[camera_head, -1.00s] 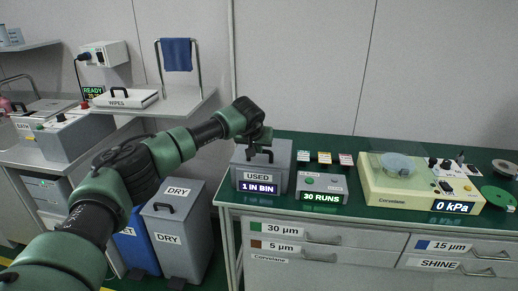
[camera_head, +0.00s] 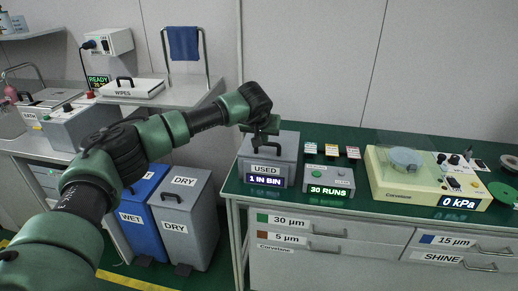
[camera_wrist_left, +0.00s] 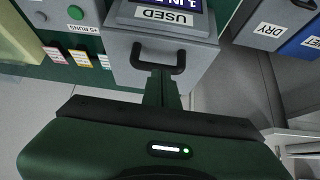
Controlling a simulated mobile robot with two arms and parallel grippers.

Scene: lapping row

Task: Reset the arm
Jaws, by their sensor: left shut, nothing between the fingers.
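My left arm comes in from the left. Its gripper (camera_head: 266,140) points down just over the lid of the grey USED bin (camera_head: 268,171), whose display reads 1 IN BIN. In the left wrist view the gripper (camera_wrist_left: 162,84) has its fingers shut and empty. Their tips overlap the black handle (camera_wrist_left: 137,61) on the USED bin's lid in that view; I cannot tell whether they touch it. The lid is on. My right gripper is in neither view.
A 30 RUNS box (camera_head: 328,182) stands right of the bin, then a cream machine (camera_head: 388,190) reading 0 kPa. WET (camera_head: 136,225) and DRY (camera_head: 186,238) bins stand on the floor at left. A WIPES box (camera_head: 130,91) lies on the shelf behind my arm.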

